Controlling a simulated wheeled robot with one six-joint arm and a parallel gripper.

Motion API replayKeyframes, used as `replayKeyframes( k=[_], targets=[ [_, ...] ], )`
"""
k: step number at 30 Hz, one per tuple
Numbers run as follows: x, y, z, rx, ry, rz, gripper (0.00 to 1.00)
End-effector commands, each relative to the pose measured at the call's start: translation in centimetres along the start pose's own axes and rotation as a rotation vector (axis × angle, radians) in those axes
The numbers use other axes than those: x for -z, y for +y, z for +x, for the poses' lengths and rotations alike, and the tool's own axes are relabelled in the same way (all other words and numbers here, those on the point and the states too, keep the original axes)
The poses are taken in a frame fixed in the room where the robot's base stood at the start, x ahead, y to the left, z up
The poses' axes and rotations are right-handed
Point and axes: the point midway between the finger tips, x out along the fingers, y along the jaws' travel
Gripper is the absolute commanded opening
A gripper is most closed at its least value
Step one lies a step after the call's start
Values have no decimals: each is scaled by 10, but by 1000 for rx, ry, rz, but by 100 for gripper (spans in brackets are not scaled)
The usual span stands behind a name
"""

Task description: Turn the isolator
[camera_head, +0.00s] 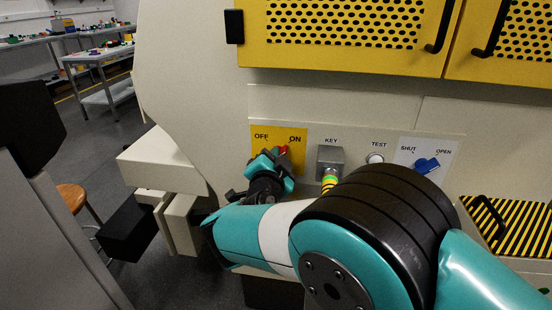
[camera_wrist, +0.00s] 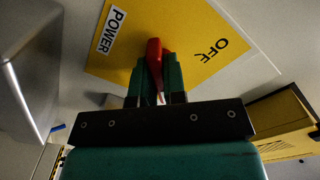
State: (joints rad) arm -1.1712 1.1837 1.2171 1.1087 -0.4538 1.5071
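The isolator is a red handle (camera_head: 283,150) on a yellow plate (camera_head: 300,133) marked OFF and ON. In the head view its visible end points up and right, toward ON. In the wrist view the red handle (camera_wrist: 154,50) sits between the two green fingers of my gripper (camera_wrist: 158,78), which look closed on its sides. The plate (camera_wrist: 180,28) shows a POWER label and OFF in this view; ON is out of sight. In the head view my gripper (camera_head: 272,160) is at the plate and hides part of the handle.
Right of the isolator are a grey KEY box (camera_head: 330,158) with a striped piece below, a white TEST button (camera_head: 375,158) and a blue SHUT/OPEN knob (camera_head: 427,165). Yellow perforated doors (camera_head: 345,25) with black handles are above. A striped surface (camera_head: 510,220) is at the right.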

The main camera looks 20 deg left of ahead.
Motion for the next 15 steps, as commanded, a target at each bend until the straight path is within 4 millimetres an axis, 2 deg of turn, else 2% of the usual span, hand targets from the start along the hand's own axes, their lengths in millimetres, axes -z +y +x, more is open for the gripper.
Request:
replayKeyframes(
  k=[8,15],
  targets=[
    [-1,1,0,0,0,-35,0],
    [-2,2,0,0,0,-167,0]
  ],
)
